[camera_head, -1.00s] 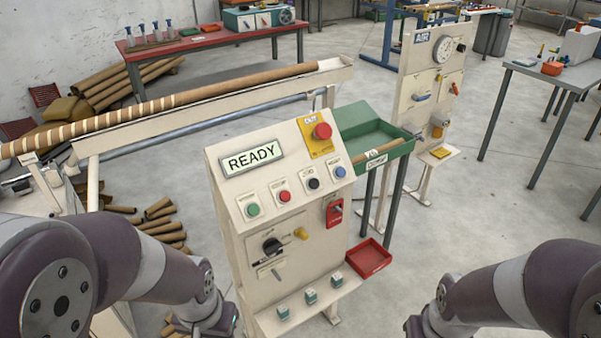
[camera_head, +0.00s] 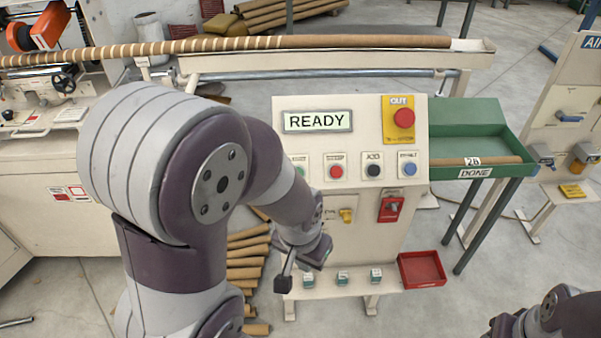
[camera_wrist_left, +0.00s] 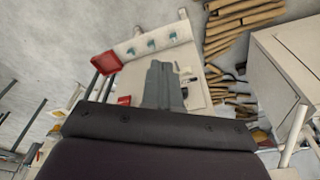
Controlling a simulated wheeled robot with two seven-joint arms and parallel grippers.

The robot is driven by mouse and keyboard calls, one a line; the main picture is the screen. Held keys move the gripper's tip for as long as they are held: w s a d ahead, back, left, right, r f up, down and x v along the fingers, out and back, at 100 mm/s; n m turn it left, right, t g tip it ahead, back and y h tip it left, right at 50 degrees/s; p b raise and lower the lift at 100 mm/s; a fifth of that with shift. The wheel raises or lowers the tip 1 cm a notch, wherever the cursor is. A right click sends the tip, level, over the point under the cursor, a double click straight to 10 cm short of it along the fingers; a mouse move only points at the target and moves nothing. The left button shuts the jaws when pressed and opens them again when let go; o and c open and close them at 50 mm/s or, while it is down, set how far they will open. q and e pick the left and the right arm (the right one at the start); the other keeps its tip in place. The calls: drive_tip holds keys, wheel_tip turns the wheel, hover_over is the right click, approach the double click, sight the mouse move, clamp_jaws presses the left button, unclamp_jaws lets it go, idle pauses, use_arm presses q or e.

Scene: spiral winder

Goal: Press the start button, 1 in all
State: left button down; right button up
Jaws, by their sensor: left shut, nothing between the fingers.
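The control panel (camera_head: 350,110) stands ahead with a READY display (camera_head: 318,121). A red button (camera_head: 336,172), a black one (camera_head: 374,171) and a blue one (camera_head: 410,169) follow to the right. My left gripper is low before the panel's lower left, below the button row and apart from it. In the left wrist view its fingers (camera_wrist_left: 163,83) are shut and empty.
A red mushroom button (camera_head: 404,118) sits on a yellow plate at the panel's upper right. A shelf with three small teal-topped blocks (camera_head: 342,279) and a red tray (camera_head: 422,269) juts out below. Cardboard tubes (camera_head: 245,262) lie on the floor left. A green bin (camera_head: 480,115) stands right.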

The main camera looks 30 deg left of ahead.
use_arm(q)
drive_tip(key=w+a+n+t, duration=0.1)
drive_tip(key=w+a+t, duration=0.6)
drive_tip(key=w, duration=0.5)
drive_tip(key=a+r+t, duration=0.1)
drive_tip(key=t, duration=0.1)
drive_tip(key=w+r+t, duration=0.1)
drive_tip(key=r+t, duration=0.1)
drive_tip(key=t, duration=0.1)
drive_tip(key=w+a+r+n+t+p, duration=0.1)
drive_tip(key=t, duration=0.2)
drive_tip(key=shift+a+r, duration=0.15)
drive_tip(key=shift+a, duration=0.2)
drive_tip(key=w+a+f+b, duration=0.3)
drive_tip(key=w+f+b, duration=0.2)
drive_tip(key=w, duration=0.1)
drive_tip(key=shift+a+f, duration=0.3)
drive_tip(key=shift+f, duration=0.05)
drive_tip(key=shift+s, duration=0.1)
drive_tip(key=shift+b, duration=0.35)
